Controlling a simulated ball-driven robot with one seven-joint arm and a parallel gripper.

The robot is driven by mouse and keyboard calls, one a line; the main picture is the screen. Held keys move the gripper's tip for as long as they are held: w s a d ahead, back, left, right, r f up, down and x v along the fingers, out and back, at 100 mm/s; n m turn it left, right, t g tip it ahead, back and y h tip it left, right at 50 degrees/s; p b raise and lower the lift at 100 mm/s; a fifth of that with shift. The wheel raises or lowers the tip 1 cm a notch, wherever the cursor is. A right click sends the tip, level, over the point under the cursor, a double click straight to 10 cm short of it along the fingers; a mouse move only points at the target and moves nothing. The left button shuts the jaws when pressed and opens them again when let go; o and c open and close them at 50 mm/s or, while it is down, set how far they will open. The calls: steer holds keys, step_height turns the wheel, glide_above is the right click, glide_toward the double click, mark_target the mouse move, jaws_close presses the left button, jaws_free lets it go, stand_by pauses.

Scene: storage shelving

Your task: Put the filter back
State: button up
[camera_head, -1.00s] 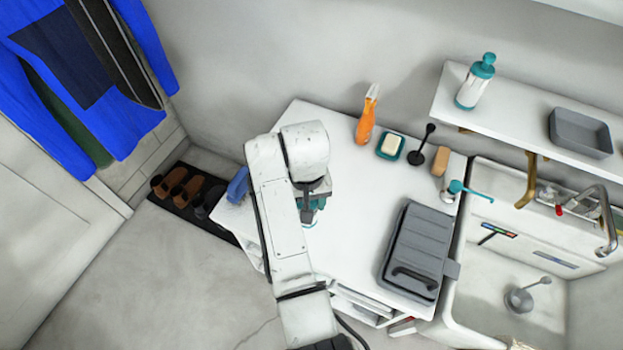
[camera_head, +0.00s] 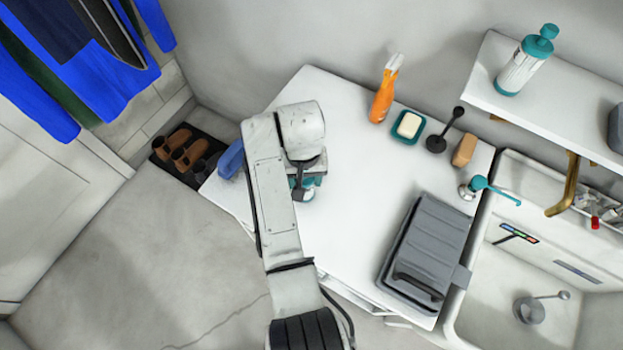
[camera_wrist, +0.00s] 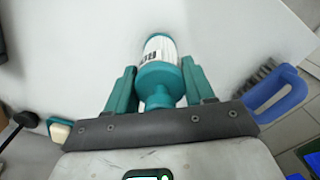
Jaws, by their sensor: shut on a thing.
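My gripper (camera_head: 305,190) is over the left part of the white tabletop (camera_head: 345,125), mostly hidden by my own arm in the head view. In the wrist view its two teal fingers (camera_wrist: 160,88) are closed on the narrow teal end of a white-bodied cylinder with dark print. This cylinder, seemingly the filter (camera_wrist: 160,50), points away from the gripper over the white surface. I cannot tell whether it touches the table. In the head view only a small teal part shows below my wrist.
A teal-capped white bottle (camera_head: 522,65) stands on the wall shelf (camera_head: 490,75). An orange bottle (camera_head: 382,98), soap dish (camera_head: 408,127), black plunger-like tool (camera_head: 438,142) and brown block (camera_head: 464,150) line the table's back. A grey case (camera_head: 430,245) is right; a blue-handled brush (camera_head: 231,160) is left.

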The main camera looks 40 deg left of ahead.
steer(key=shift+a+f, duration=0.1)
steer(key=shift+f, duration=0.5)
steer(key=shift+r, duration=0.1)
steer(key=o, duration=1.1)
steer(key=shift+o, duration=0.2)
